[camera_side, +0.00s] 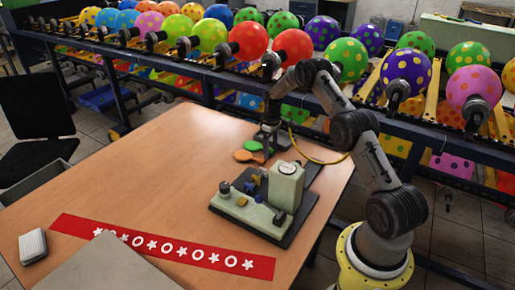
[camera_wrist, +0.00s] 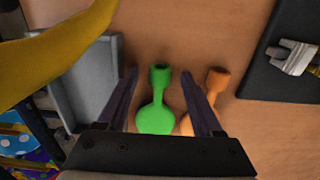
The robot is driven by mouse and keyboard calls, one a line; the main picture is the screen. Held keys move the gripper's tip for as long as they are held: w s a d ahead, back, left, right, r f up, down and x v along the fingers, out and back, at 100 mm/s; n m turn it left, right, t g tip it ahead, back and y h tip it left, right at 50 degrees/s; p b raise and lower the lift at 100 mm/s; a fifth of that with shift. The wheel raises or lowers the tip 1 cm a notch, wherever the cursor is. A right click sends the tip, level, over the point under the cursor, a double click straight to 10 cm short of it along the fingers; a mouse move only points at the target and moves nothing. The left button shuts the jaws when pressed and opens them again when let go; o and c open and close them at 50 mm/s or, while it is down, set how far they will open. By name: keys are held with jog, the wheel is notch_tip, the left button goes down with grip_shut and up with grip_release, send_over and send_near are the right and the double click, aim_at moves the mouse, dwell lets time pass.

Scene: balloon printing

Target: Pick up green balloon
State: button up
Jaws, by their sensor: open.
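The green balloon (camera_side: 252,145) is flat and uninflated on the wooden table, near its far edge. In the wrist view the green balloon (camera_wrist: 156,110) has its round body toward my gripper and its neck pointing away. An orange balloon (camera_wrist: 215,85) lies just to its right; it also shows in the side view (camera_side: 243,156). My gripper (camera_wrist: 158,74) is open, with one finger on each side of the green balloon in the picture. The right finger covers part of the orange balloon. The height of the fingertips above the table is unclear.
A pale green machine (camera_side: 286,186) stands on a dark base plate (camera_side: 262,232) in front of my gripper. A grey tray (camera_wrist: 75,60) is left of my fingers in the wrist view. A red banner (camera_side: 160,246) lies at the front. The table's left middle is clear.

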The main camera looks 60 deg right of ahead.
grip_shut()
jog(key=shift+r, duration=0.1)
dwell(0.3)
